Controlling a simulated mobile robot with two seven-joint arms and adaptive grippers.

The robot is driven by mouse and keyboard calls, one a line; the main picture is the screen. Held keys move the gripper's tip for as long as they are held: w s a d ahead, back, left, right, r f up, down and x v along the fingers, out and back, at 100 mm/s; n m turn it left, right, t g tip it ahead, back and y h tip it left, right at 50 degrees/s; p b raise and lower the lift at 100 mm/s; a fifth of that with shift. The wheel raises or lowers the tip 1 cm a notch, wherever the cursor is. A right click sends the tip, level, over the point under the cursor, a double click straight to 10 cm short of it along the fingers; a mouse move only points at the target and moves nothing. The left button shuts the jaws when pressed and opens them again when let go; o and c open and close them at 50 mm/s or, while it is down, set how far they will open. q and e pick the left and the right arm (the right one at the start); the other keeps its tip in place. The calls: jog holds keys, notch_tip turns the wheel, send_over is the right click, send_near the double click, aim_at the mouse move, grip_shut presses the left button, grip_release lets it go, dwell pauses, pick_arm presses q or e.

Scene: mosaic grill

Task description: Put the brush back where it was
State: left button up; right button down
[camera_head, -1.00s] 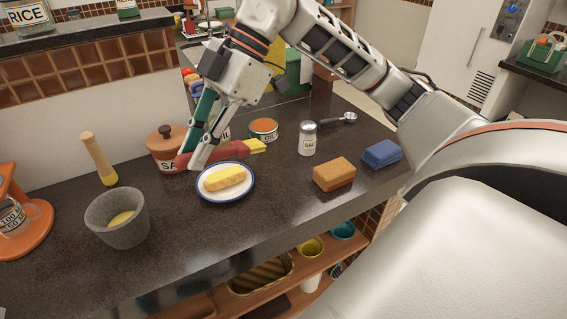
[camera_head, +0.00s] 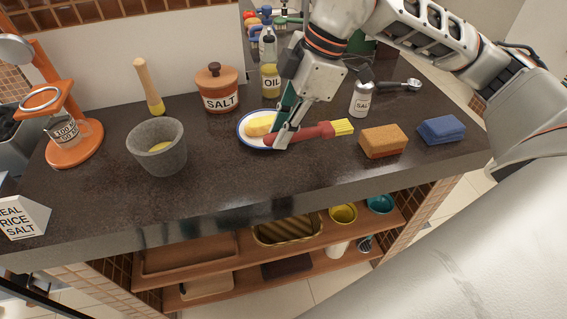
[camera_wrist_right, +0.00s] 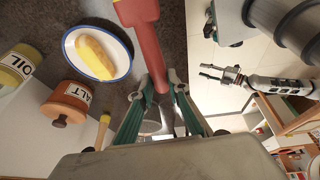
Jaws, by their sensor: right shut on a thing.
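My right gripper (camera_head: 281,143) is shut on the red handle of the brush (camera_head: 310,134), whose yellow bristles point right in the head view. The brush is held level, just right of the blue-rimmed plate (camera_head: 243,139); whether it touches the counter I cannot tell. The red handle (camera_wrist_right: 147,45) also runs between the fingers in the right wrist view. The plate bears a yellow piece of food (camera_head: 259,124), partly hidden by the gripper in the head view. My left gripper (camera_wrist_right: 206,71) shows in the right wrist view, its fingers apart and empty, away from the counter.
A salt pot (camera_head: 217,87) and oil jar (camera_head: 270,81) stand behind the plate. A stone mortar (camera_head: 159,148) stands left. The counter front (camera_head: 250,182) is bare.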

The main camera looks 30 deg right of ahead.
aim_at(299, 135)
notch_tip(299, 135, down, 10)
jog(key=shift+r, duration=0.15)
dwell(0.3)
jog(key=shift+b, duration=0.3)
jog(key=c, duration=1.9)
grip_release()
jog(key=v, duration=1.2)
jog(key=shift+s, duration=0.1)
